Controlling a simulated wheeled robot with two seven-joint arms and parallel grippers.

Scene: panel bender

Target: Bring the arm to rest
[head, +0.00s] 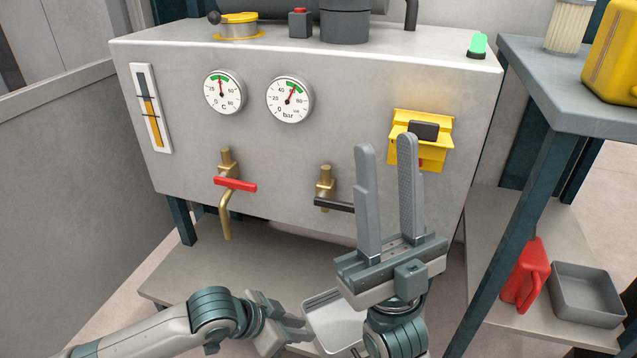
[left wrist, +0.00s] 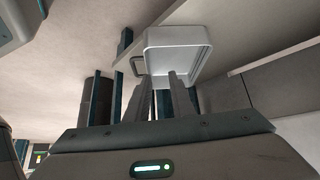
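My right gripper (head: 386,148) points up in front of the machine's face at the right. Its two grey fingers are apart with nothing between them. One finger covers part of a yellow box with a dark handle (head: 424,130); I cannot tell how near it is. My left gripper (head: 298,328) is low, at the end of the arm from the left. In the left wrist view, the left gripper's fingers (left wrist: 160,78) are apart. They point at a pale tray (head: 336,318), which also shows in that wrist view (left wrist: 190,35). I cannot tell whether the fingertips touch it.
The machine (head: 290,165) carries a red-handled tap (head: 234,184), a black-handled tap (head: 330,203) and two gauges (head: 289,99). A shelf unit (head: 560,85) stands at the right, with a red jug (head: 526,277) and grey bin (head: 588,293) below.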

